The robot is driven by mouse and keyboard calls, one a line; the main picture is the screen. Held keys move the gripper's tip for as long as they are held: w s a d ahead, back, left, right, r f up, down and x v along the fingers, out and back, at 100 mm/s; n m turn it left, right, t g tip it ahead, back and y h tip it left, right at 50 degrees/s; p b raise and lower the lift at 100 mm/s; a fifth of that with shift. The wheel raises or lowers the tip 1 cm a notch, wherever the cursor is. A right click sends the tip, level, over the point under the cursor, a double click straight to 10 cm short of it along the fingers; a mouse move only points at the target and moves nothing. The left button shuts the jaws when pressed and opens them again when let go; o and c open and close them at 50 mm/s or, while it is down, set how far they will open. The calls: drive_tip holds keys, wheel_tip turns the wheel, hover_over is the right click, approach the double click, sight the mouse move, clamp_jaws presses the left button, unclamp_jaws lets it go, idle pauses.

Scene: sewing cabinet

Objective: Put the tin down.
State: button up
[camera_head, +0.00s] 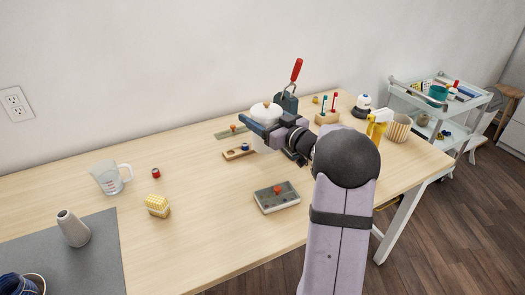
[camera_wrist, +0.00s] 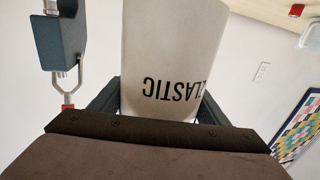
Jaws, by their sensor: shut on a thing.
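The tin is white with a pale lid and a small knob (camera_head: 267,107). In the wrist view its pale side (camera_wrist: 172,50) fills the upper middle, with the dark word "ELASTIC" reading upside down. My gripper (camera_head: 264,126) is shut around the tin's side, with dark fingers on both sides of it. In the head view the tin is upright above the far half of the table (camera_head: 215,205). The fingers and wrist hide part of its body. I cannot see its base clearly or tell how high it is.
A dark blue device with a red handle (camera_head: 296,70) stands close behind the tin. A green strip (camera_head: 231,132), a wooden block with round pieces (camera_head: 238,153) and a grey box with a red knob (camera_head: 276,196) lie nearby. The table's left middle has free room around a measuring jug (camera_head: 108,178).

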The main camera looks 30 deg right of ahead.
drive_tip(key=shift+f+b, duration=0.3)
drive_tip(key=shift+f, duration=3.85)
drive_tip(key=shift+f, duration=0.1)
